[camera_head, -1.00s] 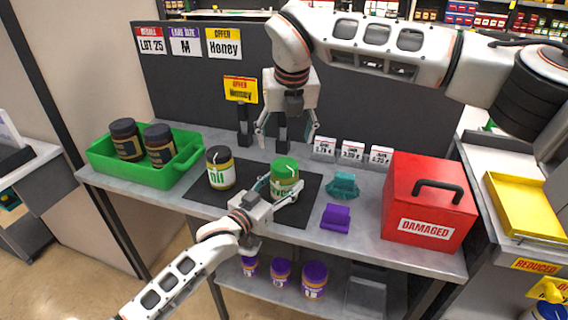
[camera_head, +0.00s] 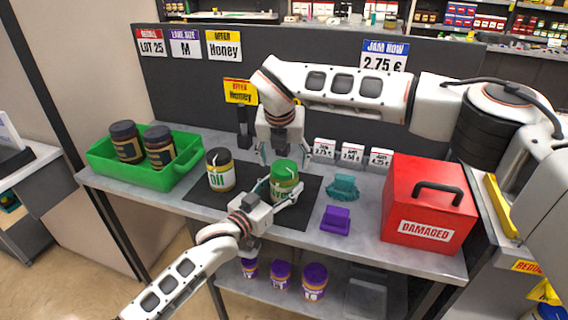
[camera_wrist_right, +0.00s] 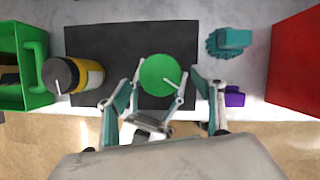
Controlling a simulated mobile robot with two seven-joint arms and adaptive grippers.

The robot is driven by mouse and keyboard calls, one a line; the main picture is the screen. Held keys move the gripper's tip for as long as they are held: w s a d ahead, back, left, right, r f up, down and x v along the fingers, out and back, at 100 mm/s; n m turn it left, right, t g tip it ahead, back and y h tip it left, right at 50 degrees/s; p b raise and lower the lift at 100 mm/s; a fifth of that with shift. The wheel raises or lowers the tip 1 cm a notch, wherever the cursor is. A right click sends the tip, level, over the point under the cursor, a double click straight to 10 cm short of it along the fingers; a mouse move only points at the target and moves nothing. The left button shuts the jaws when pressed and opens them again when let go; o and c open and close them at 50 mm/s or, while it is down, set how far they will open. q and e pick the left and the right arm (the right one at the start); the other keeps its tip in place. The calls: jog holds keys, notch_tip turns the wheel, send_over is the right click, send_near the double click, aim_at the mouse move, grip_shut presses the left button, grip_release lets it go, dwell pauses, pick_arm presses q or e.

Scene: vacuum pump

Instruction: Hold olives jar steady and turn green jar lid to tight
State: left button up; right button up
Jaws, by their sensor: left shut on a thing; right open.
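The olives jar with its green lid (camera_head: 285,168) stands upright on the dark mat (camera_head: 314,190). My left gripper (camera_head: 281,192) is shut around the jar's body from the front. My right gripper (camera_head: 276,156) is open, pointing down just behind and above the jar. In the right wrist view the green lid (camera_wrist_right: 167,75) lies beyond and between the open fingers of my right gripper (camera_wrist_right: 166,105), with a white line on its top near the right edge. The right fingers do not visibly touch the lid.
A black-lidded jar (camera_head: 220,170) stands left on the mat. A green crate (camera_head: 180,179) with two dark jars is further left. Right of the mat are a teal object (camera_head: 343,187), a purple object (camera_head: 336,219) and a red box (camera_head: 430,205).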

jog(key=shift+x, duration=1.1)
jog(key=c, duration=1.1)
jog(key=shift+w+a+m+g+h, duration=0.15)
jog(key=shift+m+h, duration=0.4)
jog(key=shift+m, duration=0.9)
jog(key=shift+s+m+g+h, duration=0.15)
jog(key=shift+m+h, duration=0.4)
jog(key=shift+m, duration=0.9)
jog(key=shift+w, duration=0.1)
